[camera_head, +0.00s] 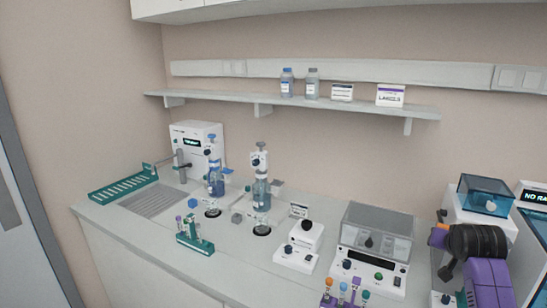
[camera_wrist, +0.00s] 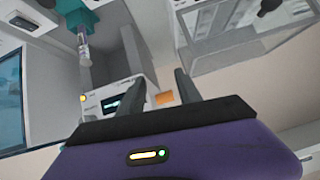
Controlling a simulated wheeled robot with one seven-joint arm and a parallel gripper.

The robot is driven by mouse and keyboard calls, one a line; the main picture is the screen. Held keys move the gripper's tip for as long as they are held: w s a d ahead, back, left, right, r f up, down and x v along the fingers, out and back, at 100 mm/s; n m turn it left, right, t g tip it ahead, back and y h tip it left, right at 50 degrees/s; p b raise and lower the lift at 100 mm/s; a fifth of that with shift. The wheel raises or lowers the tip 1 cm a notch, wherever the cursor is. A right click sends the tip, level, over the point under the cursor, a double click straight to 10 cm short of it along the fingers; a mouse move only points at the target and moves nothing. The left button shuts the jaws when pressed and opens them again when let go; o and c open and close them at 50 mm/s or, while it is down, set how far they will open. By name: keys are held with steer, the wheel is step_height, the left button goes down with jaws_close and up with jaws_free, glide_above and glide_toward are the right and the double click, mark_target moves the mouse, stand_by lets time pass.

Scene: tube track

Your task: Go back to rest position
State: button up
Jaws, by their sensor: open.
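In the wrist view my gripper (camera_wrist: 157,58) shows as two dark fingers standing apart, with nothing between them. Behind the fingers is a pale device with a small lit display (camera_wrist: 110,103). In the head view my purple and black arm is folded at the lower right, over the right end of the counter. Its fingertips cannot be made out there. A teal rack with several capped tubes (camera_head: 195,238) stands at the counter's front left. Another group of tubes (camera_head: 342,293) shows at the bottom edge.
The counter (camera_head: 140,222) holds two dispenser bottles (camera_head: 215,182) (camera_head: 261,192), a teal drying tray (camera_head: 123,184), a small white device (camera_head: 299,248) and a clear-lidded machine (camera_head: 376,240). A blue-lidded device (camera_head: 485,195) stands close to my arm. A wall shelf (camera_head: 290,103) hangs above.

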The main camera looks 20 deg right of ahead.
steer(key=s+a+f+n+t+b, duration=0.1)
steer(key=s+a+f+n+t, duration=0.2)
steer(key=a, duration=1)
steer(key=s+a+f+n+t+b, duration=0.1)
steer(key=s+a+f+t, duration=0.3)
steer(key=a, duration=0.8)
steer(key=s+a+f+n+y+b, duration=0.1)
steer(key=s+a+n+y, duration=0.2)
steer(key=s+a, duration=0.8)
steer(key=s+a+f+n+y+b, duration=0.1)
steer(key=s+a+n+y+b, duration=0.1)
steer(key=s+a, duration=0.8)
steer(key=s+n+y, duration=0.1)
steer(key=s+y, duration=0.1)
steer(key=s, duration=0.6)
steer(key=shift+s+a+n+t, duration=0.15)
steer(key=shift+a+n+t, duration=0.15)
steer(key=shift+a+n, duration=0.1)
